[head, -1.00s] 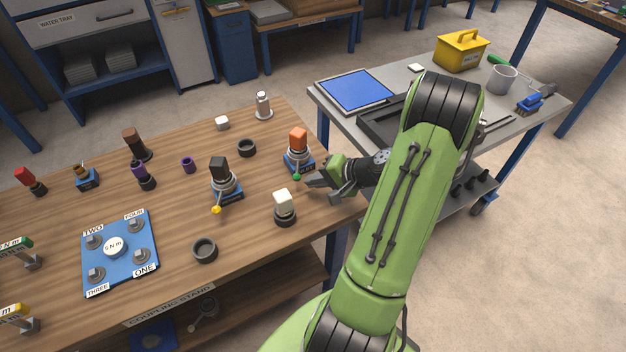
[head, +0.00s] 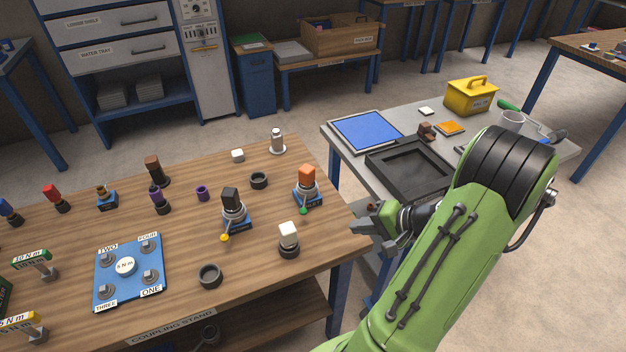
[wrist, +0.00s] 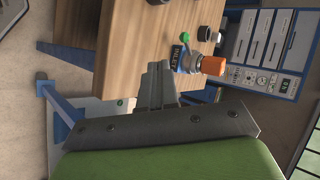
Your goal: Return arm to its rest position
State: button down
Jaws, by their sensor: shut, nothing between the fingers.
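My gripper (head: 358,226) is shut and empty in the head view. My green arm reaches in from the lower right. In the wrist view my gripper (wrist: 157,72) shows its fingers together, pointing toward the table's edge. The orange-topped coupling (head: 306,178) stands on its blue base near the table's right end, with a green ball on its lever. It also shows in the wrist view (wrist: 213,65), right of the fingertips.
A white-topped piece (head: 288,232) and a black-topped coupling with a yellow ball (head: 232,205) stand nearby on the table. A grey cart (head: 350,155) on the right carries a black tray (head: 410,168) and a yellow box (head: 470,97). Bare floor lies between table and cart.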

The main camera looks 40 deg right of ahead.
jog(key=w+a+r+n+g+h+p, duration=0.1)
jog(key=w+a+r+n+g+p, duration=0.15)
jog(key=a+r+n, duration=0.5)
jog(key=w+a+r+n+g+p, duration=0.1)
jog(key=a+r+n+g, duration=0.3)
jog(key=a, duration=0.6)
jog(key=s+a+r+n+t+h+p, duration=0.2)
jog(key=s+a+r, duration=0.5)
jog(key=s+r, duration=0.2)
jog(key=shift+s+a+r+h+p, duration=0.2)
jog(key=shift+s+r+h+p, duration=0.1)
jog(key=shift+s, duration=0.15)
jog(key=shift+n, duration=0.25)
